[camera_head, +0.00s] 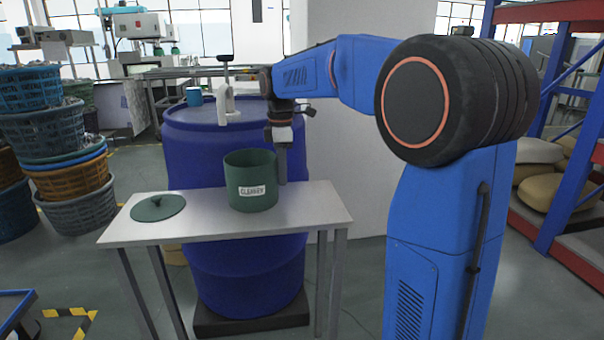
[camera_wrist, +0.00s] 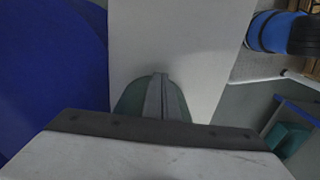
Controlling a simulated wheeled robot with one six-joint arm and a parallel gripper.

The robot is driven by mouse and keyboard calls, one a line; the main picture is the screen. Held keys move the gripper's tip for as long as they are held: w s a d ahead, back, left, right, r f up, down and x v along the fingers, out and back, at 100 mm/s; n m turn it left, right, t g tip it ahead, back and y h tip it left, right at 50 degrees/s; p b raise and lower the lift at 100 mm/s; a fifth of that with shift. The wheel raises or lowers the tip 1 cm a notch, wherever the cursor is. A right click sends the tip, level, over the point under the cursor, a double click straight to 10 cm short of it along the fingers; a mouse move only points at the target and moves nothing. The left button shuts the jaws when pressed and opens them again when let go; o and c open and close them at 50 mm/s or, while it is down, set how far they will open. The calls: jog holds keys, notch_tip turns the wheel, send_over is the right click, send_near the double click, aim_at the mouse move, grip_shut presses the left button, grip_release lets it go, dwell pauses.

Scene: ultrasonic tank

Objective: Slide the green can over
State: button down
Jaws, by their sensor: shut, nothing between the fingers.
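The green can (camera_head: 251,190) stands upright and open-topped on the narrow grey table (camera_head: 312,207), with a white lettered label facing the front. My gripper (camera_head: 282,181) points down just right of the can, shut and empty, its tips low near the tabletop. I cannot tell whether it touches the can wall. In the wrist view the shut fingers (camera_wrist: 163,96) stand in front of a green curved shape, which looks like the can (camera_wrist: 128,100); most of it is hidden by the gripper body. The bare tabletop (camera_wrist: 180,45) stretches beyond.
A large blue drum (camera_head: 215,140) stands right behind the table. The tabletop right of my gripper is clear, and a gap lies between can and lid. Stacked baskets (camera_head: 65,150) stand at left.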

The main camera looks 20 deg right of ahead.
aim_at(252, 179)
jog(key=a, duration=0.2)
jog(key=w+a, duration=0.1)
jog(key=a, duration=0.3)
jog(key=shift+w+a, duration=0.2)
jog(key=shift+w, duration=0.2)
jog(key=shift+d, duration=0.1)
